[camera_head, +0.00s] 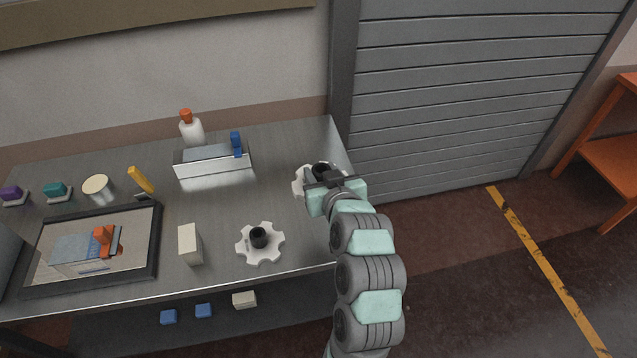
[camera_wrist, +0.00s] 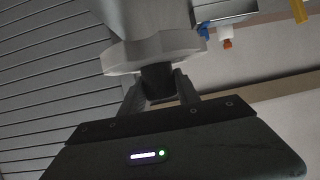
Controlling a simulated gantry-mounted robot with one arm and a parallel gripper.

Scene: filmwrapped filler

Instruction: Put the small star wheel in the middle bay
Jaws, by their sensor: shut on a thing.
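My gripper (camera_head: 325,179) is at the right end of the metal table. It is shut on the dark hub of a white star wheel (camera_head: 300,182), which it partly hides. In the wrist view the fingers of my gripper (camera_wrist: 159,84) close on the hub below the pale toothed star wheel (camera_wrist: 150,50). I cannot tell whether the wheel touches the table. A second white star wheel (camera_head: 268,255) with a black hub lies flat near the table's front edge. I cannot tell which wheel is smaller. No middle bay is clearly visible.
A pale open-topped box (camera_head: 213,168) with a blue piece at its right end stands at the back. A dark-rimmed tray (camera_head: 154,245) lies at the left. A cream block (camera_head: 189,244) stands left of the loose wheel. A white bottle (camera_head: 192,131) stands behind the box.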

